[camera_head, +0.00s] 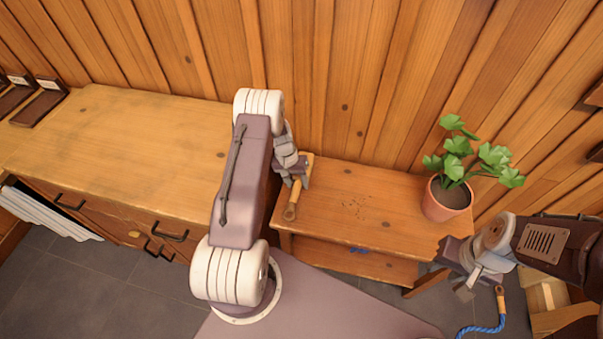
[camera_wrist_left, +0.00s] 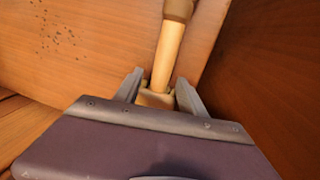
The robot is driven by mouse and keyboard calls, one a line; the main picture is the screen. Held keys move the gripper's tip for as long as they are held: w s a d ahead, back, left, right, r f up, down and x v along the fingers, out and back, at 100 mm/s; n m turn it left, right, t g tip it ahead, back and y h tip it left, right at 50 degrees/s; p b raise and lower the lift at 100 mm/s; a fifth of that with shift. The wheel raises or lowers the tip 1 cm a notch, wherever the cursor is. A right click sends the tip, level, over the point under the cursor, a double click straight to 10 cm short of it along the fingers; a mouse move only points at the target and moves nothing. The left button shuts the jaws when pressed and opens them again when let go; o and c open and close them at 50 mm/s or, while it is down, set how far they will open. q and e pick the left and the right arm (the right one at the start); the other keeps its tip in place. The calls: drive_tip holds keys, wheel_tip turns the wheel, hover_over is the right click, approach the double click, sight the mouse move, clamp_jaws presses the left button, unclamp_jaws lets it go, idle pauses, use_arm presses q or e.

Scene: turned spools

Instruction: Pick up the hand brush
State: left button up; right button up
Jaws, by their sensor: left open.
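The hand brush lies on the small wooden table at its left end. Its wooden handle (camera_head: 292,203) points toward the front edge, and part of its block (camera_head: 307,163) shows beside my left gripper (camera_head: 294,169). In the left wrist view, the handle (camera_wrist_left: 168,55) with its brown end runs between the fingers of my left gripper (camera_wrist_left: 158,84). These fingers are open, one on each side of the brush; I cannot tell whether they touch it. The bristles are hidden. My right gripper (camera_head: 462,277) is at the right, away from the brush; its jaw state is unclear.
A potted plant (camera_head: 447,199) stands on the right of the small table (camera_head: 395,205). Dark specks (camera_head: 355,207) lie mid-table. A longer cabinet (camera_head: 130,135) adjoins at left, and a plank wall (camera_head: 350,80) rises behind. A blue rope (camera_head: 485,328) with a wooden handle is below my right gripper.

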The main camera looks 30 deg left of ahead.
sight(299, 183)
use_arm(q)
clamp_jaws()
drive_tip(key=shift+r, duration=0.5)
wheel_tip(299, 183, up, 3)
drive_tip(key=shift+f, duration=0.1)
drive_tip(key=d+r+p, duration=0.1)
drive_tip(key=d+r, duration=0.6)
drive_tip(key=d, duration=0.4)
drive_tip(key=shift+w+d, duration=0.25)
drive_tip(key=shift+d, duration=0.15)
drive_tip(key=shift+r, duration=0.1)
